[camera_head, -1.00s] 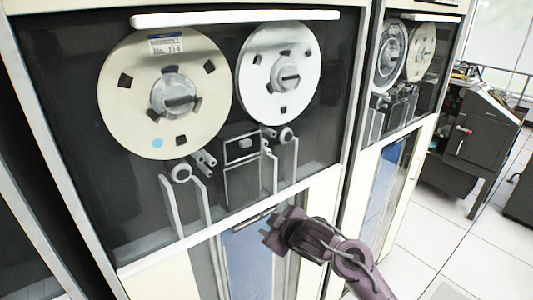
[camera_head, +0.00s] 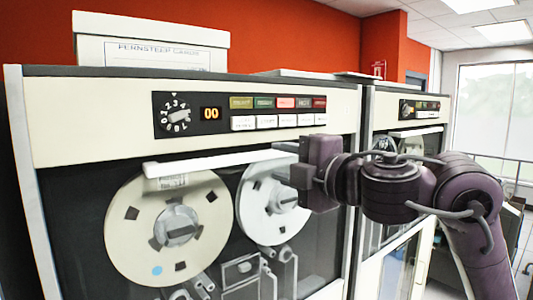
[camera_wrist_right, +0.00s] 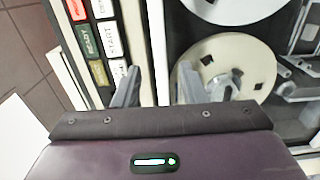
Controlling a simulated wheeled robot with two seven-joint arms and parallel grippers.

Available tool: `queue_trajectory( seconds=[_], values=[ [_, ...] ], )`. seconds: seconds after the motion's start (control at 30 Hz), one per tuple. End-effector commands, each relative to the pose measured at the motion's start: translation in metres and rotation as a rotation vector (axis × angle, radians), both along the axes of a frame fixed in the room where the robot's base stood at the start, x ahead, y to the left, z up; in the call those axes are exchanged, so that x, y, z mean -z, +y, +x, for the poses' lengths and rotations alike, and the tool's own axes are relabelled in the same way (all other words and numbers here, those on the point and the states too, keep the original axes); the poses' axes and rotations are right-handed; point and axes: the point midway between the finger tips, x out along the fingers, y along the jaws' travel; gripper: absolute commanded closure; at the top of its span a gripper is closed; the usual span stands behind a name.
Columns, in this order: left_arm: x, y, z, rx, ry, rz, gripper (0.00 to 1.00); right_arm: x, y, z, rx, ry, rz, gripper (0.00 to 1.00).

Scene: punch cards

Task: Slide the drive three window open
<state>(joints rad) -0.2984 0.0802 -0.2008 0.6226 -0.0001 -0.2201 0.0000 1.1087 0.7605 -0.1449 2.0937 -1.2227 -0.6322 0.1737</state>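The near tape drive's dark glass window (camera_head: 75,215) covers two reels, a large cream reel (camera_head: 130,255) and a smaller pale reel (camera_head: 252,192). A white handle bar (camera_head: 215,162) runs along the window's top edge. My right gripper (camera_head: 283,162) is open at the bar's right end, seen from its side. In the right wrist view, its two fingers (camera_wrist_right: 175,88) are apart and a white strip, apparently the bar (camera_wrist_right: 186,82), shows between them. I cannot tell whether they touch it. My left gripper is not in view. I cannot read a drive number.
Above the window is a cream panel with a numbered dial (camera_head: 178,113), a 00 display (camera_head: 210,114) and coloured buttons (camera_head: 278,112). A white box (camera_head: 150,42) stands on top. A second drive (camera_head: 415,105) stands at the right, partly behind my right arm.

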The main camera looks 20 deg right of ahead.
Motion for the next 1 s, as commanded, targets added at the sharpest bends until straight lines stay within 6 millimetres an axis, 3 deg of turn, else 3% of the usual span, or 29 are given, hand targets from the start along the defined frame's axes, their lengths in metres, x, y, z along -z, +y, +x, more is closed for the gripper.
queue_trajectory(
  seconds=[0.3,0.67,0.97,1.0],
  values=[
    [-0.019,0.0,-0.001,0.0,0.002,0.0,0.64,-0.002,0.016,0.043,-0.002,0.002,0.002,0.62],
    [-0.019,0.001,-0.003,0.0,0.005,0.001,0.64,0.0,0.018,0.05,0.0,0.001,0.002,0.62],
    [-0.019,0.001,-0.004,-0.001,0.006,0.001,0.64,0.0,0.018,0.05,0.0,0.0,0.001,1.0],
    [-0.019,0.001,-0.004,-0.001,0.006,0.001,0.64,0.0,0.018,0.05,0.0,0.0,0.001,1.0]
  ],
)
